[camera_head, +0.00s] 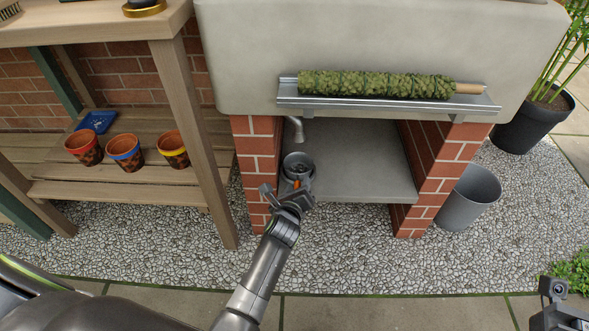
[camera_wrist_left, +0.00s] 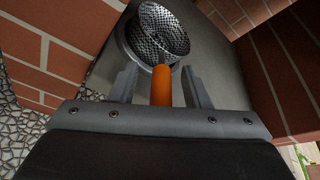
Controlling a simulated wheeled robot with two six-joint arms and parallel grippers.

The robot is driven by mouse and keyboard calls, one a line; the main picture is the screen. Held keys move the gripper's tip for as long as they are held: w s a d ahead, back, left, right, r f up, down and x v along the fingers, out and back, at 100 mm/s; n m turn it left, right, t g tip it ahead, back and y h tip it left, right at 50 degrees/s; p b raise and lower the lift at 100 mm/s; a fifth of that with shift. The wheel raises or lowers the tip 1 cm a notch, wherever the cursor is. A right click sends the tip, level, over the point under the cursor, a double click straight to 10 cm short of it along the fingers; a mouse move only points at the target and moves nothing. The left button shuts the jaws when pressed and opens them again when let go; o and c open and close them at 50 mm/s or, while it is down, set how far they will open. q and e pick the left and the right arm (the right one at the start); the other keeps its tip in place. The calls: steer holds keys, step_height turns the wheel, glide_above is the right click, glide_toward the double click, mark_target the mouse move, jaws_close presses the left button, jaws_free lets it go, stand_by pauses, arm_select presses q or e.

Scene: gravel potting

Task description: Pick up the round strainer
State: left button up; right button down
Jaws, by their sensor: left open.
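The round strainer (camera_head: 299,162) sits on the grey shelf under the sink, near the left brick pillar, below the tap. In the left wrist view its perforated metal bowl (camera_wrist_left: 158,34) shows at the top, with its orange handle (camera_wrist_left: 162,86) pointing toward me. My left gripper (camera_head: 287,190) reaches to the shelf's front edge. In the left wrist view its two open fingers (camera_wrist_left: 163,85) stand on either side of the orange handle, with a gap to each side. My right gripper (camera_head: 562,293) shows in part at the lower right corner; its jaws cannot be made out.
Brick pillars (camera_head: 422,170) flank the grey shelf (camera_head: 360,190). A metal rack (camera_head: 390,101) with a mossy pole (camera_head: 376,85) is on the sink front. Painted pots (camera_head: 125,153) stand on the wooden bench at left. A grey bucket (camera_head: 468,198) stands on the gravel at right.

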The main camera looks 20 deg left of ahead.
arm_select(q)
steer(key=shift+r, duration=0.1)
jaws_close()
steer(key=shift+r, duration=0.1)
stand_by(0.3)
